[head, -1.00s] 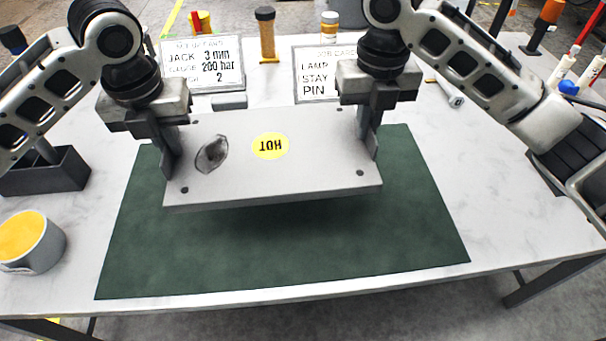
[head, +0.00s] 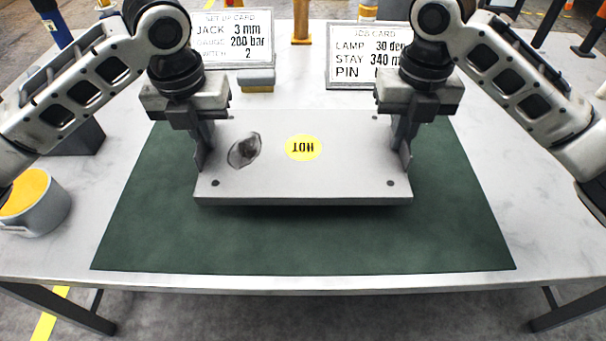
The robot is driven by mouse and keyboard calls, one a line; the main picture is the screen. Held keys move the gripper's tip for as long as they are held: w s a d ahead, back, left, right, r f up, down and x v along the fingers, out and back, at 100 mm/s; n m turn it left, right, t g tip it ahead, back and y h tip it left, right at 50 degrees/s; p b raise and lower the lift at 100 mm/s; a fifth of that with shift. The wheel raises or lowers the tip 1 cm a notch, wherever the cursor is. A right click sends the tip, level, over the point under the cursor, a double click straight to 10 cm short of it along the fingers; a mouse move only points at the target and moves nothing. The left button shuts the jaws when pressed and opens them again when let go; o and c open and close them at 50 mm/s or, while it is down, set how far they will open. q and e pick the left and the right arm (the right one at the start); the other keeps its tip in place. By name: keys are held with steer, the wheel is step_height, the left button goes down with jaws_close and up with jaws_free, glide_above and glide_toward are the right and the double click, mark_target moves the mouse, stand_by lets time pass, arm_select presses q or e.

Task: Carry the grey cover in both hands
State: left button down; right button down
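The grey cover (head: 300,182) is a flat rectangular plate with corner holes, a yellow round label reading HOT upside down, and a dark patch at its left. It looks level, over the green mat (head: 300,245). My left gripper (head: 204,150) is at its left edge and my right gripper (head: 405,148) at its right edge. Both seem closed on these edges; the inner fingers are partly hidden. A dark shadow lies under the front edge, and I cannot tell how large the gap to the mat is.
Two cards, a set-up card (head: 238,38) and a job card (head: 364,52), stand behind the cover. A grey mug with yellow contents (head: 40,212) is at left, near a dark box (head: 80,138). A small yellow-grey block (head: 257,80) lies behind. The front mat is clear.

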mark_target(209, 155)
arm_select(q)
steer(key=shift+a, duration=0.15)
arm_select(e)
steer(key=shift+d+f, duration=0.1)
